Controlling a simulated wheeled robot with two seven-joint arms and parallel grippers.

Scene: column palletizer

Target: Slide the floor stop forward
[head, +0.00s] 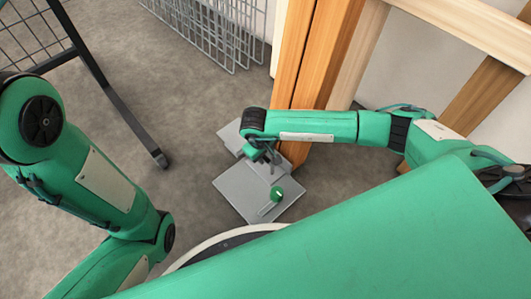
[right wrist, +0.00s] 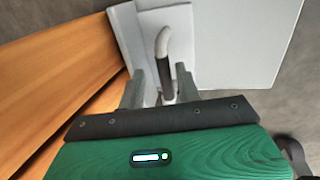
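The floor stop is a flat grey plate assembly (head: 240,188) on the floor at the foot of a wooden post. A green knob (head: 277,194) and a slot show on its near part. In the right wrist view its light grey plate (right wrist: 230,40) carries a bent grey handle (right wrist: 163,45). My right gripper (head: 265,157) is over the far part of the plates, pointing down. In the wrist view its two fingers (right wrist: 161,85) are apart, with the handle between them and gaps at its sides. My left arm is at the left; its gripper is out of view.
Wooden posts (head: 320,60) stand just behind the plates. A black-framed mesh stand (head: 95,85) is at the left, a wire rack (head: 215,30) at the back. Grey floor (head: 190,120) left of the plates is clear.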

